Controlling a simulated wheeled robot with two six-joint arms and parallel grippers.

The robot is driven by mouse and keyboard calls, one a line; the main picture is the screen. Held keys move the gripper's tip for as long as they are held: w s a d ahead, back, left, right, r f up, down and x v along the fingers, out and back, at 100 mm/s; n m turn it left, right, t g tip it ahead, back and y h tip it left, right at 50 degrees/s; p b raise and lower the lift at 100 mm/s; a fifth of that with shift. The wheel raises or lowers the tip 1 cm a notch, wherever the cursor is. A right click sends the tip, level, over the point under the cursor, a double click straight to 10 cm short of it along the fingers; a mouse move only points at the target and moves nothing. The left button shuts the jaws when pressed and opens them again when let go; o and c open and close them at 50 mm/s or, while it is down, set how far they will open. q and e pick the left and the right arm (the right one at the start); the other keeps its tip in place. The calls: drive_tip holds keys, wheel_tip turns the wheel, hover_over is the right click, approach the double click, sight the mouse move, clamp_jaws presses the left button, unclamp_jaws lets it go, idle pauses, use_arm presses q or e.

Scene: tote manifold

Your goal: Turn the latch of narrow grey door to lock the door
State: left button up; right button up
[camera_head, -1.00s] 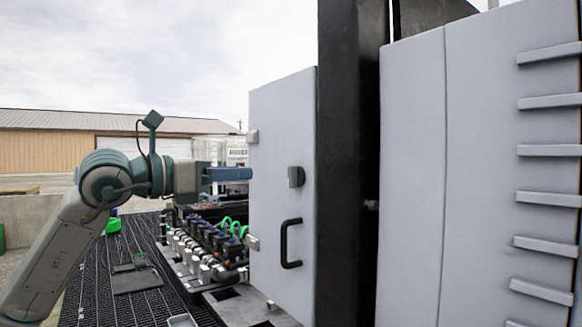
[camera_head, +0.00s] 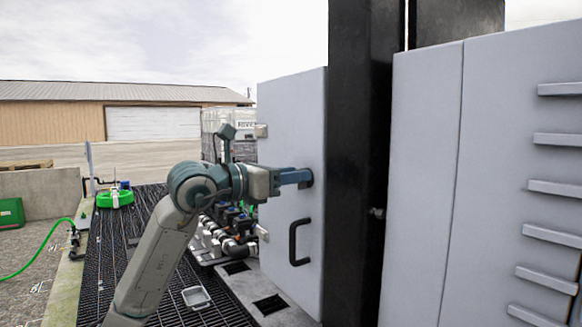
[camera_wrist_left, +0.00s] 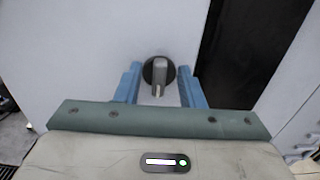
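The narrow grey door (camera_head: 285,120) stands closed or nearly closed against a black post, with a black pull handle (camera_head: 300,242) low on its face. The latch (camera_wrist_left: 158,74) is a dark round knob with a raised grey grip, which points roughly up and down in the left wrist view. My left gripper (camera_head: 304,177) is at the latch in the head view and mostly hides it there. In the left wrist view its blue fingers (camera_wrist_left: 158,88) are open, one on each side of the latch, with gaps visible. My right gripper is out of view.
A black post (camera_head: 362,160) and wide grey panels with ledges (camera_head: 440,180) stand right of the door. Pipes and valves (camera_head: 235,225) sit behind my left arm on a black grating (camera_head: 110,250). Open ground lies to the left.

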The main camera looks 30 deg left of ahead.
use_arm(q)
drive_tip(key=shift+c, duration=0.2)
clamp_jaws()
drive_tip(key=shift+f, duration=0.1)
drive_tip(key=n+b, duration=0.2)
drive_tip(key=n, duration=0.4)
drive_tip(key=n+b, duration=0.3)
drive_tip(key=n, duration=0.3)
drive_tip(key=a+n+b, duration=0.1)
drive_tip(key=n+b, duration=0.1)
drive_tip(key=n, duration=0.3)
drive_tip(key=shift+w+f+n+b, duration=0.25)
drive_tip(key=shift+f+n+b, duration=0.1)
drive_tip(key=shift+f+n, duration=0.05)
idle(0.4)
